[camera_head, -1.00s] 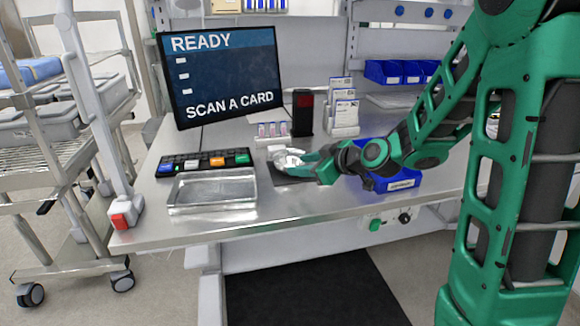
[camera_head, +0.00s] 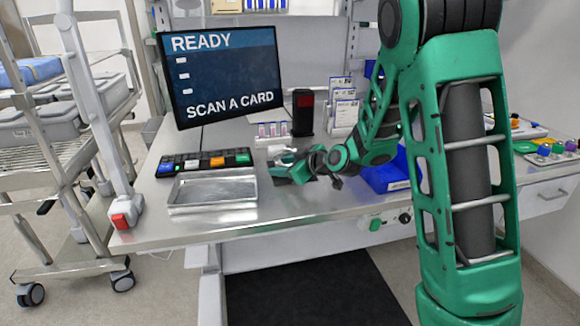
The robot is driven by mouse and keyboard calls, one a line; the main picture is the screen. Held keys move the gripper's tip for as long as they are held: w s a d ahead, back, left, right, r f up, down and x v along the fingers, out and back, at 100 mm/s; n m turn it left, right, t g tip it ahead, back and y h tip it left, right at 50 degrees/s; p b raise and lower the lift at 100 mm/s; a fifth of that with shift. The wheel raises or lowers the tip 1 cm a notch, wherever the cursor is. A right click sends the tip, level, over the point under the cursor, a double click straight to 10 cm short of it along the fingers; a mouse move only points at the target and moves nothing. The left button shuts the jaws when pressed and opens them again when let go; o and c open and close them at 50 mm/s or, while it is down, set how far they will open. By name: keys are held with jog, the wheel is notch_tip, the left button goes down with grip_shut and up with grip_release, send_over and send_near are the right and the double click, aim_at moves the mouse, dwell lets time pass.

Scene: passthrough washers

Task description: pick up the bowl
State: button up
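A small shiny metal bowl (camera_head: 285,157) is partly visible on the steel table, behind and beside my gripper. Most of it is hidden by my gripper. My gripper (camera_head: 280,165) is low over the table, at the bowl's place, just right of the metal tray. The fingers are small and overlap the bowl, so I cannot tell whether they are open or shut, or whether they touch it.
A rectangular metal tray (camera_head: 212,207) lies at the front left, with a keypad (camera_head: 204,162) behind it. A rack of small vials (camera_head: 272,132), a dark scanner (camera_head: 303,113) and card holders (camera_head: 342,112) stand behind. A blue bin (camera_head: 388,178) is to the right.

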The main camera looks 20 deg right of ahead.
jog(key=shift+w, duration=0.1)
jog(key=shift+c, duration=0.4)
grip_shut()
jog(key=shift+a, duration=0.1)
